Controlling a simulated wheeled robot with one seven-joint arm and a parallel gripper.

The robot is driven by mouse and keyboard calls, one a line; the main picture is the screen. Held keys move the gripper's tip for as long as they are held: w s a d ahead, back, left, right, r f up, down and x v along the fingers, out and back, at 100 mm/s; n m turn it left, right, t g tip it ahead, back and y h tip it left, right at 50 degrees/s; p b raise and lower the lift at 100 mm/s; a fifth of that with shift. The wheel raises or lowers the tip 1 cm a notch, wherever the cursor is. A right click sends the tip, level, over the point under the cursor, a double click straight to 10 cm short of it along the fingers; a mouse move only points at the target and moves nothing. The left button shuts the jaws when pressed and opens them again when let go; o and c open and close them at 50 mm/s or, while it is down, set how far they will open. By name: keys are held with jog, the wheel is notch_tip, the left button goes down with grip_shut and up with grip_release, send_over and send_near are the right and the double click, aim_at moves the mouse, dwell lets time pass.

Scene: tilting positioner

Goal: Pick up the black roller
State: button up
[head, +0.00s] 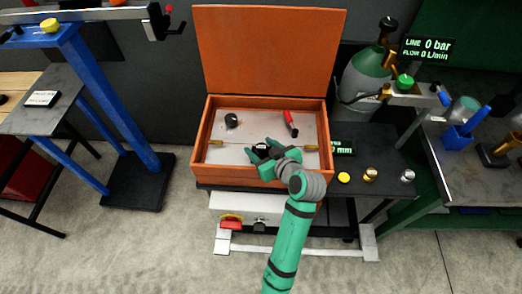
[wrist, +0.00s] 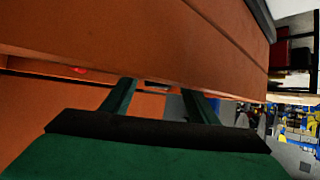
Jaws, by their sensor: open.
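An orange box (head: 200,150) with its lid standing open holds a pale metal floor. A small dark rounded piece (head: 231,120), which may be the black roller, sits at the back left of that floor. My green gripper (head: 259,149) is over the front middle of the box, to the right of and nearer than that piece. Something dark shows between its fingers; I cannot tell what it is. In the wrist view my gripper (wrist: 161,94) has its two fingers apart, facing orange panels, and no roller is visible there.
A red and black piece (head: 290,122) lies at the box's back right. Brass pieces sit at its left and right sides. The raised lid (head: 268,50) stands behind. A dark side table (head: 375,158) with small knobs is at right, a blue stand (head: 110,100) at left.

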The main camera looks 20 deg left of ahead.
aim_at(258, 144)
jog(key=x, duration=0.4)
jog(key=shift+w, duration=0.2)
jog(key=shift+c, duration=0.2)
grip_shut()
jog(key=shift+r, duration=0.15)
